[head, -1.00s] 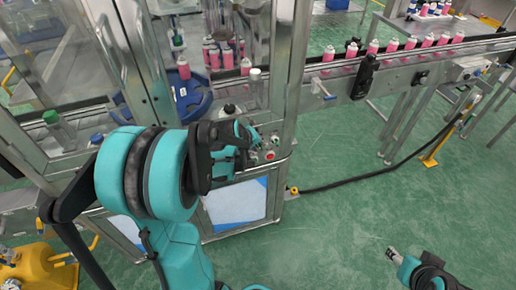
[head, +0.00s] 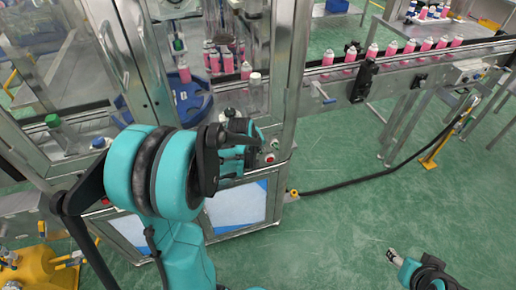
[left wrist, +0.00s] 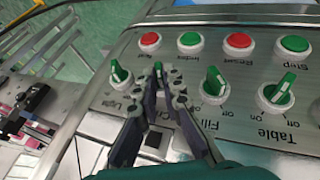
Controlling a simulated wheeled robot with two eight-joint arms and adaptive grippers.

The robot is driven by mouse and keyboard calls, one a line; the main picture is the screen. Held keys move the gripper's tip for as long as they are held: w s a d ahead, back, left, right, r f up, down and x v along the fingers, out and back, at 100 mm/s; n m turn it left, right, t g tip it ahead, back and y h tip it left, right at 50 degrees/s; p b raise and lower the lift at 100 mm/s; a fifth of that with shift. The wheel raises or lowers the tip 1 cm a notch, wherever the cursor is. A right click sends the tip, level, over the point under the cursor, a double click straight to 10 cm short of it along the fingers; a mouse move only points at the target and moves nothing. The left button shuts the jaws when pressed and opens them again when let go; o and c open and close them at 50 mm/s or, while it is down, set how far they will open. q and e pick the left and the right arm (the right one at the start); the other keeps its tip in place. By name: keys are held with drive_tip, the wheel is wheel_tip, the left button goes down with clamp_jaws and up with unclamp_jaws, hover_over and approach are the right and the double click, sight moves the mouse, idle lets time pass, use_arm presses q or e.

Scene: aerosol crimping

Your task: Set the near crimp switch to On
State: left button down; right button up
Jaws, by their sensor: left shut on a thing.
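The control panel (left wrist: 255,65) fills much of the left wrist view, with its labels upside down. The crimp switch is mostly hidden behind my left gripper (left wrist: 167,78), whose fingers are closed on it; its label is partly covered and its handle angle cannot be told. The Light switch (left wrist: 119,74) is on one side, the Fill switch (left wrist: 215,83) and the Table switch (left wrist: 277,93) on the other. In the head view my left gripper (head: 252,143) is at the panel on the machine's corner. My right gripper (head: 392,256) is at lower right, away from the machine; its opening is unclear.
Red and green push buttons (left wrist: 238,41) line the panel beyond the switches. A conveyor (head: 400,67) with pink cans runs to the right. A black cable (head: 385,172) crosses toward a yellow foot.

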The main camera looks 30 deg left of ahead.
use_arm(q)
drive_tip(key=g+y, duration=0.2)
drive_tip(key=w+m+g+p, duration=0.1)
drive_tip(key=shift+d+r+y, duration=0.1)
drive_tip(key=shift+d+y, duration=0.25)
drive_tip(key=shift+y, duration=0.05)
drive_tip(key=g+y, duration=0.2)
drive_tip(key=g, duration=0.1)
drive_tip(key=m+g+y+b, duration=0.1)
drive_tip(key=shift+w+d+f+y, duration=0.2)
drive_tip(key=shift+w+d+y, duration=0.1)
drive_tip(key=shift+g, duration=0.3)
drive_tip(key=c, duration=1.7)
unclamp_jaws()
drive_tip(key=v, duration=1.2)
drive_tip(key=shift+d, duration=0.1)
